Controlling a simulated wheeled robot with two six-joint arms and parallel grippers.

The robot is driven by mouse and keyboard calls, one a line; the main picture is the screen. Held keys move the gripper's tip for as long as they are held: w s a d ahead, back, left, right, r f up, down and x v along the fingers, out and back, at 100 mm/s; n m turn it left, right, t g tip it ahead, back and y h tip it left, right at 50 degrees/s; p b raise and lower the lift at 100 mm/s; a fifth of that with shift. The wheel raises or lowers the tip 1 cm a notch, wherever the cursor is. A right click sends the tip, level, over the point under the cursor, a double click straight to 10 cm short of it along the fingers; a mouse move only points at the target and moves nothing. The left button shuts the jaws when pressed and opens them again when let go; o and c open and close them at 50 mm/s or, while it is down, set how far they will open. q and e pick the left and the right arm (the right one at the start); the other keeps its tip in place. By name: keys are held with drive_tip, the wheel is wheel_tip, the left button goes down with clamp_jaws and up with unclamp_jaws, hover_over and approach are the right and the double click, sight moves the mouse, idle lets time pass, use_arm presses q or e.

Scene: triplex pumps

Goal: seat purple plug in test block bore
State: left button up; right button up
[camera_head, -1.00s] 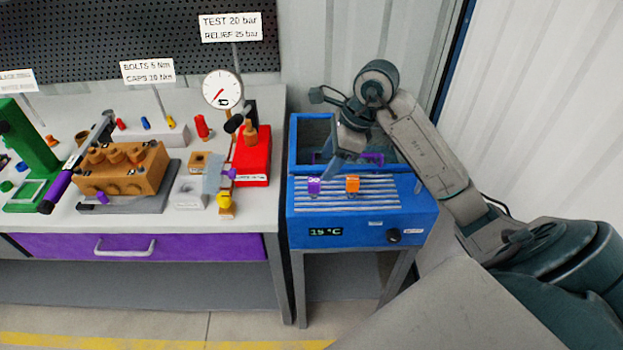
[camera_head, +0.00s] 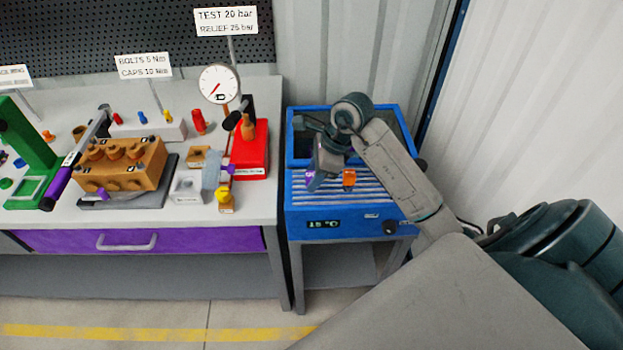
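A small purple piece (camera_head: 309,176) stands on the slatted front top of the blue bath and is partly hidden by my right gripper (camera_head: 316,183). The gripper points down at it, with its fingertips beside or over it; I cannot tell whether they touch or are shut. Another small purple piece (camera_head: 232,170) shows by the red unit on the bench, and one (camera_head: 103,193) sits at the front of the brown pump block (camera_head: 122,166). A pale block (camera_head: 187,187) and a small brown block (camera_head: 199,155) stand nearby; I cannot tell which has the test bore. My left gripper is not in view.
An orange piece (camera_head: 349,178) stands just right of the gripper on the blue bath (camera_head: 345,222). The bath's open basin lies behind. The red unit (camera_head: 250,150), gauge (camera_head: 219,84) and yellow piece (camera_head: 226,199) crowd the bench's right end.

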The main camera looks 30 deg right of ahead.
sight(308, 174)
drive_tip(key=c, duration=0.7)
drive_tip(key=shift+r, duration=0.15)
drive_tip(key=shift+r+b, duration=0.4)
drive_tip(key=shift+r, duration=0.1)
wheel_tip(308, 174, up, 2)
drive_tip(key=shift+w+b, duration=0.1)
drive_tip(key=shift+b, duration=0.45)
drive_tip(key=s+a+r+p, duration=0.1)
drive_tip(key=s+a, duration=0.2)
drive_tip(key=s, duration=0.4)
drive_tip(key=s+a+r+p, duration=0.1)
drive_tip(key=s+a+p, duration=0.1)
drive_tip(key=s, duration=0.6)
drive_tip(key=shift+a, duration=0.4)
